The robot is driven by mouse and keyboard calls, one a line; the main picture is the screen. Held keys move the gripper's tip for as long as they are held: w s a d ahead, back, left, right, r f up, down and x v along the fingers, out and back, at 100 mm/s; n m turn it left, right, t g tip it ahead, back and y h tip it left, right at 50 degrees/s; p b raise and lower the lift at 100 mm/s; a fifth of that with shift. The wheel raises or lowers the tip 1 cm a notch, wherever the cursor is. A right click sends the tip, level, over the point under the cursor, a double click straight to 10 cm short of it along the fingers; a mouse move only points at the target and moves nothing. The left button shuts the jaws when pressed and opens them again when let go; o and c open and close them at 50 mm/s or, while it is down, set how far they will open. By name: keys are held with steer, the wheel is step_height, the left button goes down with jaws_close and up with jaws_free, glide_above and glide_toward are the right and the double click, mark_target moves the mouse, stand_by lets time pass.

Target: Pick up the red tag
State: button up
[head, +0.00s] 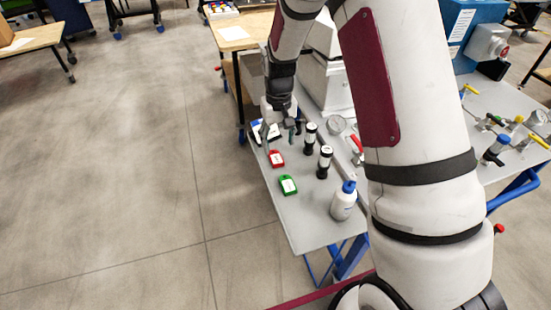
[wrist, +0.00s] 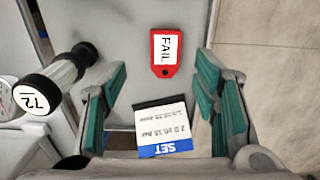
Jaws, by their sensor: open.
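The red tag (wrist: 165,53) has a white label reading FAIL and lies flat on the grey table. In the wrist view it is at the upper middle, beyond my fingertips and roughly between their lines. In the head view the red tag (head: 276,158) lies just in front of my gripper (head: 276,138), which points down over the table. In the wrist view my gripper (wrist: 162,88) is open, with green pads on both fingers and nothing held between them.
A blue and white card (wrist: 165,128) lies between my fingers. A black and white cylinder (wrist: 60,80) marked 72 is close to the left finger. A green tag (head: 288,185), two black cylinders (head: 325,162) and a white bottle (head: 343,202) stand or lie nearer. The table's edge is close by.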

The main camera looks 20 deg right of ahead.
mark_target(276, 157)
steer(key=shift+w+a+f, duration=0.1)
steer(key=shift+a+f, duration=0.1)
steer(key=shift+f, duration=1.3)
steer(key=shift+w+a+f, duration=0.1)
steer(key=shift+a+f, duration=0.05)
steer(key=shift+f, duration=1.3)
steer(key=c, duration=1)
